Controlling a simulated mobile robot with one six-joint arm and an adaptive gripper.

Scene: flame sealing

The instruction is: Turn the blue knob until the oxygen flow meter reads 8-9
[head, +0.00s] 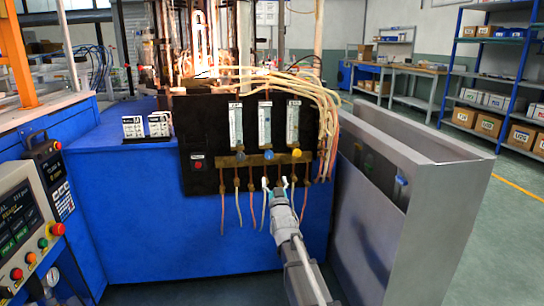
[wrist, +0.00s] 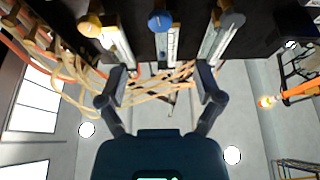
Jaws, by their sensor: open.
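The blue knob (head: 269,155) is the middle one of three on the brass bar of the black panel, below the middle flow meter (head: 265,124). In the wrist view, the blue knob (wrist: 160,20) is at the top centre, with its meter tube below it. My gripper (head: 279,188) is just below the knob row in the head view. In the wrist view, my gripper (wrist: 163,72) is open and empty, its fingers apart on either side of the blue knob's line. The knob lies beyond the fingertips, untouched. The meter readings are too small to tell.
A grey knob (head: 240,157) and a yellow knob (head: 297,153) flank the blue one closely. Hoses (head: 320,95) run from the panel's upper right, and thin tubes hang below the bar. A grey metal cabinet (head: 420,200) stands to the right of my arm.

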